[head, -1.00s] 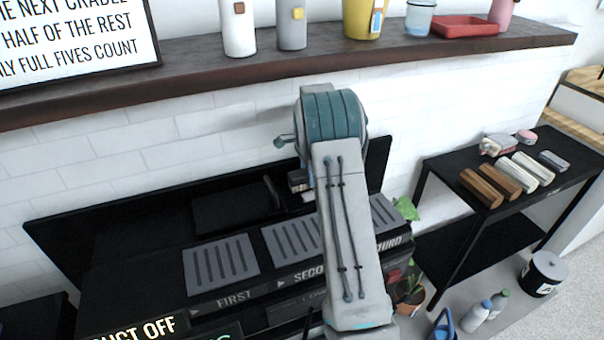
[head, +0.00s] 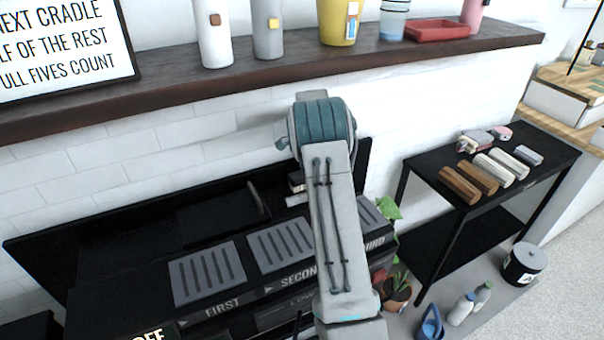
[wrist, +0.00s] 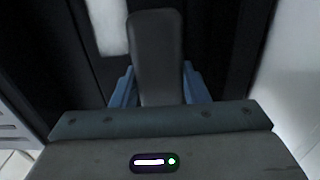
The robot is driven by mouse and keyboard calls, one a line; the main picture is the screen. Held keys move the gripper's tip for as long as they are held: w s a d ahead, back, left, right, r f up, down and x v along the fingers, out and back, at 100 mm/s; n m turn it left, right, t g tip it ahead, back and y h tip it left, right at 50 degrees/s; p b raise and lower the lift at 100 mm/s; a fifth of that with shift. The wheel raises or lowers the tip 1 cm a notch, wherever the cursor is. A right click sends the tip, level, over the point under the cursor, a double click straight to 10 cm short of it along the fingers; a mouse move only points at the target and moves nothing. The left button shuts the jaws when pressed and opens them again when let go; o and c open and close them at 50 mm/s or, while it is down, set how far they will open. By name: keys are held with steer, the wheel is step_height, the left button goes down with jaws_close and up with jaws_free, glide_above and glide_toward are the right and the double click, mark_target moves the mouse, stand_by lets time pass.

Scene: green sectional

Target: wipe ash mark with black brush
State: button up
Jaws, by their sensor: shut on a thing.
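My gripper (wrist: 158,88) is shut on a dark grey, rounded handle in the wrist view, which I take to be the black brush (wrist: 156,50). The handle stands up between the two blue fingers, and I cannot see any bristles. A pale grey patch (wrist: 107,24) shows on the dark surface just left of the handle; it may be the ash mark, but I cannot be sure. In the head view my arm hides most of the gripper, and only a small part shows left of the arm above the black unit.
The black unit has slotted grey plates marked FIRST (head: 208,275) and SECOND (head: 282,246), and a dark bar (head: 257,199) behind them. A shelf (head: 250,75) with bottles and a red tray (head: 440,30) runs above. A black side table (head: 425,160) holds several logs at right.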

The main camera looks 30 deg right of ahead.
steer(key=shift+d+r+p, duration=0.1)
steer(key=shift+d+p, duration=0.7)
steer(key=shift+d, duration=1.95)
